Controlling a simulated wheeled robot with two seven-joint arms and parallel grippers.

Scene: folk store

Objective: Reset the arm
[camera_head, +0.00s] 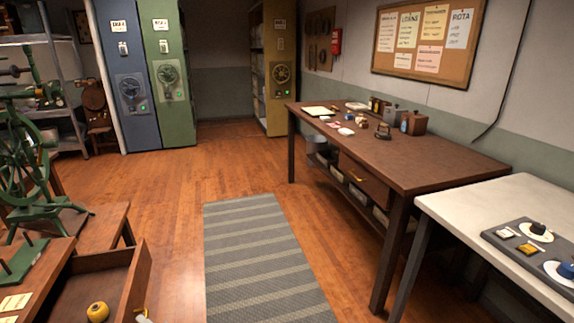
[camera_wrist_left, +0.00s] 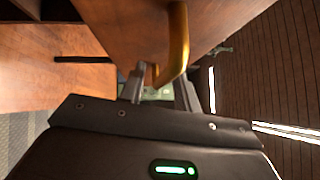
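My left gripper (camera_wrist_left: 161,84) shows in the left wrist view with its two grey fingers apart, so it is open. A brass drawer handle (camera_wrist_left: 178,45) on a brown wooden drawer front (camera_wrist_left: 125,25) is right at the fingertips, its lower end between them in the picture. I cannot tell whether a finger touches it. In the head view the open drawer (camera_head: 135,275) is at the lower left, with a yellow spool (camera_head: 97,312) inside. A small grey piece beside the handle at the bottom edge may be my fingertip. My right gripper is in neither view.
A green wheeled machine (camera_head: 35,190) stands on the left bench. A striped rug (camera_head: 262,262) lies on open wooden floor. A long brown table (camera_head: 420,160) and a white table (camera_head: 500,205) with a dark tray (camera_head: 520,255) line the right. Lockers (camera_head: 170,75) stand at the back.

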